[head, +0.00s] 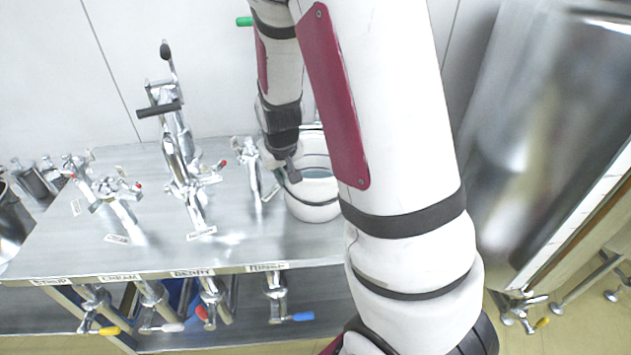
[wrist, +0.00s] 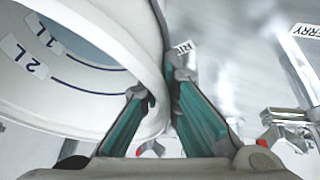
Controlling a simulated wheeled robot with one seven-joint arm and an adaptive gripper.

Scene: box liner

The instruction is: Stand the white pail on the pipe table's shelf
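The white pail (head: 312,211) stands upright at the right end of the pipe table's metal top (head: 75,235), partly hidden by my arm. Its inside shows blue lines and litre marks in the wrist view, where the pail (wrist: 95,105) fills the left side. My gripper (head: 292,175) is at the pail's near left rim. In the wrist view, my gripper (wrist: 160,90) has one finger inside the pail and one outside, closed close together on its wall. The table's shelf (head: 240,332) lies below the top; its right part is hidden by my arm.
Metal taps and pipe fittings (head: 180,165) stand on the table top left of the pail. Valves with coloured handles (head: 275,298) hang below the front edge, over the shelf. A blue object (head: 185,295) shows under the top. A large metal tank (head: 555,130) stands at the right.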

